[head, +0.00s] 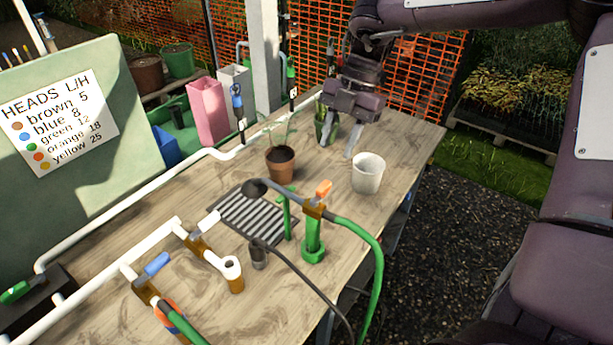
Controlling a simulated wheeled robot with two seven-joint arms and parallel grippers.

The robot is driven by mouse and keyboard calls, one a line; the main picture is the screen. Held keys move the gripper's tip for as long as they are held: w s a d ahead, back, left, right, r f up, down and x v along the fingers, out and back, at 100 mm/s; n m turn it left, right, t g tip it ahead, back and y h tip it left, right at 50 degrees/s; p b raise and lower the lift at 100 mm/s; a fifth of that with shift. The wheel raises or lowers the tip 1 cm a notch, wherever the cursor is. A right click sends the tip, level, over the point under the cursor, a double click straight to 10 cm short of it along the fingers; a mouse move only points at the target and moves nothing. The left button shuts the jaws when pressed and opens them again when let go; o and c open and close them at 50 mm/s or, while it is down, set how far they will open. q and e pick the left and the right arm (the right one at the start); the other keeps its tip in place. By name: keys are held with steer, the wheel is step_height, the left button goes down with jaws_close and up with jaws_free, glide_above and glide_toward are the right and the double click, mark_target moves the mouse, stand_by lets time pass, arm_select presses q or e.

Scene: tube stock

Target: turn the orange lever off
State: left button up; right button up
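The orange lever (323,188) sits on top of a brass valve (314,208), on a green upright stand (313,242) near the front edge of the bench. The lever looks tilted upward; I cannot tell whether it is on or off. A green hose (372,243) runs from the valve to the right and down. My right gripper (340,145) is open, its two fingers pointing down. It is above the far right part of the bench, behind the white cup and well apart from the lever. My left gripper is not in view.
A black-headed sprayer (254,189) is beside the valve. White pipes with a blue lever (157,264) are at the left. The wooden bench (405,140) is bare at far right.

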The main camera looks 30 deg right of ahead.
mark_target(325, 184)
steer(key=shift+g, duration=0.4)
steer(key=x, duration=0.2)
steer(key=p+x, duration=0.1)
steer(key=x, duration=0.1)
steer(key=a+x, duration=0.1)
steer(key=x, duration=0.1)
steer(key=shift+s+a+f+p, duration=0.1)
steer(key=shift+s+p, duration=0.25)
steer(key=shift+s, duration=0.15)
steer(key=shift+a+f, duration=0.3)
steer(key=shift+f, duration=0.35)
jaws_close()
